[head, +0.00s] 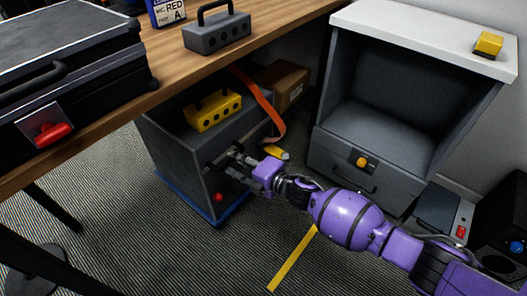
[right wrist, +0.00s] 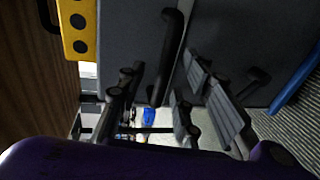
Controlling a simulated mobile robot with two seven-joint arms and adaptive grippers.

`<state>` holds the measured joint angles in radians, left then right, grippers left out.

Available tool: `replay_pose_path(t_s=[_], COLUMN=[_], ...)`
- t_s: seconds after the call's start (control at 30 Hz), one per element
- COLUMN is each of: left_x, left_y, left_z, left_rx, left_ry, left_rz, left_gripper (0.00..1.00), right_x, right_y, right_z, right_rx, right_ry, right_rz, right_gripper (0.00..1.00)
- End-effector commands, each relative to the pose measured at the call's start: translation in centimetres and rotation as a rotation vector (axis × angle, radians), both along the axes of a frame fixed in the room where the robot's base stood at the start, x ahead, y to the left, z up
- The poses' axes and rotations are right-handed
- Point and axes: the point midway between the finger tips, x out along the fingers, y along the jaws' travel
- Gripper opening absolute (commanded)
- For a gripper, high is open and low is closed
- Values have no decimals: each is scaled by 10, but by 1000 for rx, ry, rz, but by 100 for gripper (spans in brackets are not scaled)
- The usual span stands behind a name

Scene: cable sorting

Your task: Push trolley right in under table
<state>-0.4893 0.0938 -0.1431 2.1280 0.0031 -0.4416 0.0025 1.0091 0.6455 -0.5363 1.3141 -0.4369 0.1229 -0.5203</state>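The trolley is a dark grey box with a blue base edge (head: 190,200) and a red knob on its front. It stands partly under the wooden table (head: 165,65). My right gripper (head: 232,160) is at the trolley's upper front, close to its handle; whether it touches is unclear. In the right wrist view, the grey trolley panel (right wrist: 128,30) and a black handle (right wrist: 170,55) show close ahead. The fingers (right wrist: 165,105) are spread, with a gap between them and nothing clearly gripped. My left gripper is out of view.
A yellow block with holes (head: 213,110) and an orange strap (head: 262,100) lie on the trolley. A grey cabinet (head: 375,165) stands to its right, a cardboard box (head: 284,85) behind. A yellow strip (head: 292,260) marks the floor. A black case (head: 70,60) sits on the table.

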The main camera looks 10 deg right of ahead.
Motion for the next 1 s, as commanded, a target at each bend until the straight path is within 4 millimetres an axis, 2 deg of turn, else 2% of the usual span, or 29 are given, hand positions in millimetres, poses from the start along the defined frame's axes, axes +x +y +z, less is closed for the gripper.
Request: replay_pose_path(t_s=[0.1, 0.33, 0.5, 1.0], left_x=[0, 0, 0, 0], left_y=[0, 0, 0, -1], left_z=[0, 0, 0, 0], left_rx=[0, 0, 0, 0], left_ry=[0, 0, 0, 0], left_rz=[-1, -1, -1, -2], left_gripper=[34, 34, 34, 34], right_x=[-23, -49, -55, -55], right_y=[-17, -37, -42, -42], right_z=[4, 10, 12, 11], right_rx=[-2, 1, 0, 3], right_ry=[2, 4, 4, 7], right_rz=[1, 0, -1, -1], right_gripper=[32, 32, 32, 32])
